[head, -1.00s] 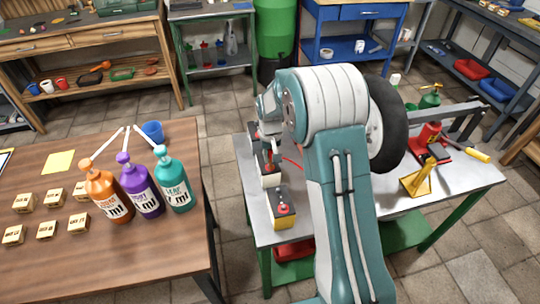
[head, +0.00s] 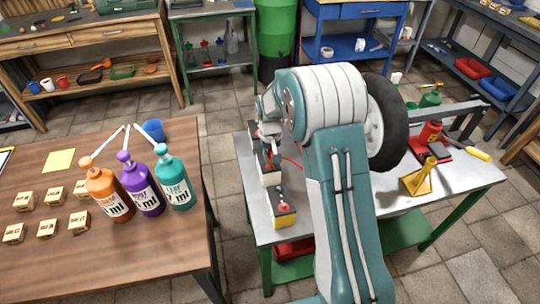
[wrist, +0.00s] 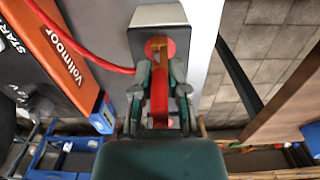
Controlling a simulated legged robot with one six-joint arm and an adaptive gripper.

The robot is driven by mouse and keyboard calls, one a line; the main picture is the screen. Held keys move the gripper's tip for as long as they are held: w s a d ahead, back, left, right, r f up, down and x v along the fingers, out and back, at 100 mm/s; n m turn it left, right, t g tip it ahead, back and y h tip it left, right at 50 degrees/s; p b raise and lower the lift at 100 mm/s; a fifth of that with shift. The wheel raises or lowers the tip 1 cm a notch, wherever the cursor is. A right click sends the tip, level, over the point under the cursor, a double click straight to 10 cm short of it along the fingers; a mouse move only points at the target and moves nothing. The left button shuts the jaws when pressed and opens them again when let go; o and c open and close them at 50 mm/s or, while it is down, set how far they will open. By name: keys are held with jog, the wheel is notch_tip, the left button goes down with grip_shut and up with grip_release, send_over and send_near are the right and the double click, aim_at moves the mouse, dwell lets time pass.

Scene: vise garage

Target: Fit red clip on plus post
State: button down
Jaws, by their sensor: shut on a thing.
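My gripper (wrist: 160,92) is shut on the red clip (wrist: 160,98) in the wrist view. The clip points toward an orange-red round post area (wrist: 158,46) on a grey block-like battery top (wrist: 160,15). The clip's tip overlaps that post area; whether it touches or grips it, I cannot tell.
An orange Voltmoor starter box (wrist: 70,55) lies left in the wrist view, with a red cable (wrist: 100,62) running past it. The metal bench (head: 330,215) also bears a yellow stand (head: 420,180) and a red vise-like tool (head: 430,135). A wooden table (head: 120,255) with bottles stands left.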

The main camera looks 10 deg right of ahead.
jog(key=c, duration=0.6)
grip_release()
jog(key=shift+o, duration=0.2)
jog(key=o, duration=0.6)
jog(key=shift+c, duration=0.2)
jog(key=shift+r, duration=4)
